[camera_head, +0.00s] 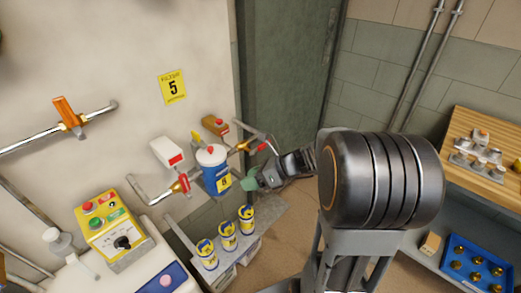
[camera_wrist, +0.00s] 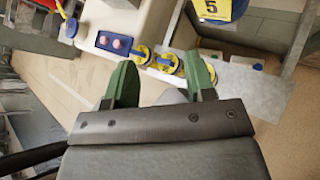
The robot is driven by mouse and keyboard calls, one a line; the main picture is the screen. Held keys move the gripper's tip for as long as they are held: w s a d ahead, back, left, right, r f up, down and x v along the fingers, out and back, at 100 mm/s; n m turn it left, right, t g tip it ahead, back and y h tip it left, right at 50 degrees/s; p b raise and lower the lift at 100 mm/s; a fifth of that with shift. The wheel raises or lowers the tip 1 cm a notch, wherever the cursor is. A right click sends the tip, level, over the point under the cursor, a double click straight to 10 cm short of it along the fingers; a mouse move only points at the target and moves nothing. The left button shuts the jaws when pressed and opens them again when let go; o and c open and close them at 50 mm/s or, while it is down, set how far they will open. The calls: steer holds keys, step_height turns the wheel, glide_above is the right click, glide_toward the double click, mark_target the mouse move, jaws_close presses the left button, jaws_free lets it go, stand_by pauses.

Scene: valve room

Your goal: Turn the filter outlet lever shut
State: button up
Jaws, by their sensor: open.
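The filter (camera_head: 212,163) is a blue and white canister with a yellow number plate, low on the wall. Its lower part with the plate (camera_wrist: 213,10) shows at the top edge of the wrist view. A brass valve with a red lever (camera_head: 262,147) is on the pipe right of the filter; another red-handled brass valve (camera_head: 181,185) is on its left. No legible label tells which is the outlet. My gripper (camera_head: 250,184) is just right of the filter, below the right lever and apart from it. Its green fingers (camera_wrist: 162,82) are spread with nothing gripped between them.
Yellow-and-blue cups (camera_head: 228,236) stand below the filter and show beyond my fingers in the wrist view. A yellow control box (camera_head: 111,222) is at left. An orange-handled valve (camera_head: 68,116) sits on the left pipe. A wooden bench (camera_head: 485,135) stands at right.

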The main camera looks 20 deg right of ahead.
steer(key=w+d+f+m+t+b, duration=0.25)
steer(key=w+d+m+t, duration=0.35)
steer(key=m, duration=0.4)
steer(key=m+t+h, duration=0.3)
steer(key=m+t, duration=0.2)
steer(key=m, duration=0.6)
glide_toward(266, 146)
steer(key=x, duration=1.2)
steer(key=shift+w+a+r+b, duration=0.1)
steer(key=shift+w+a+b, duration=0.1)
steer(key=shift+b, duration=0.15)
jaws_close()
